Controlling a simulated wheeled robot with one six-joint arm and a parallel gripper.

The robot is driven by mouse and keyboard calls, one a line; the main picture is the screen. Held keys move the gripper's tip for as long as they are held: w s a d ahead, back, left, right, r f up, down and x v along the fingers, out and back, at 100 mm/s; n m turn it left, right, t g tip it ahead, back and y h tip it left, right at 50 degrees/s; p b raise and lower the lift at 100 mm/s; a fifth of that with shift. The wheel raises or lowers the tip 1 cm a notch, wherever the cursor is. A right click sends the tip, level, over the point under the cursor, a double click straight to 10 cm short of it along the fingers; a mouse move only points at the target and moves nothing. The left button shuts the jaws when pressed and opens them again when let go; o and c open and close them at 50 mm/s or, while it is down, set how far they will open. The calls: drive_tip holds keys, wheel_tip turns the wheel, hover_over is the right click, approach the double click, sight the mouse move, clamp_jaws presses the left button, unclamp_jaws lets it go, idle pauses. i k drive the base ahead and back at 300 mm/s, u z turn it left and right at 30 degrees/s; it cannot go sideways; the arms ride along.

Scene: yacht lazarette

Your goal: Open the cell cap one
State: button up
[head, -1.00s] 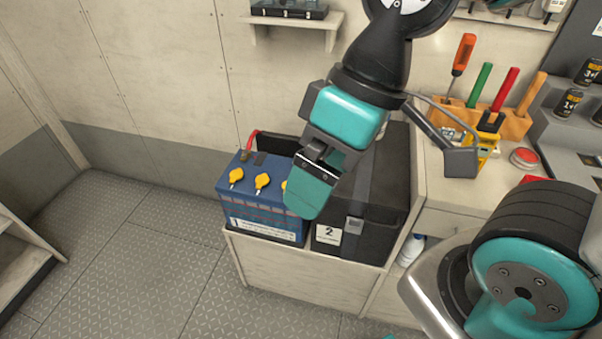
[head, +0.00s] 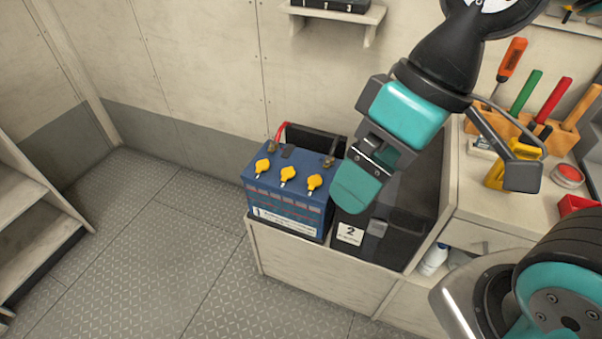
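A blue battery (head: 288,207) stands on a low pale cabinet in the head view. Three yellow cell caps sit in a row on its top: a left cap (head: 262,166), a middle cap (head: 287,175) and a right cap (head: 314,183). I cannot tell from any marking which is cap one. My gripper (head: 358,187) hangs to the right of the battery, in front of the black box, apart from the caps. Its finger opening is seen from the side, so I cannot tell whether it is open or shut.
A black box (head: 408,215) labelled 2 stands right of the battery. A red cable (head: 280,132) runs behind the battery. A wooden rack (head: 560,138) of tools and a red button (head: 567,174) are on the counter at right. The floor (head: 185,265) at left is clear.

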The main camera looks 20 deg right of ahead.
sight(261, 164)
drive_tip(key=u, duration=0.45)
drive_tip(key=k, duration=0.55)
drive_tip(key=u, duration=0.8)
drive_tip(key=i, duration=1.05)
drive_tip(key=z, duration=0.95)
drive_tip(key=i, duration=0.35)
drive_tip(key=z, duration=0.35)
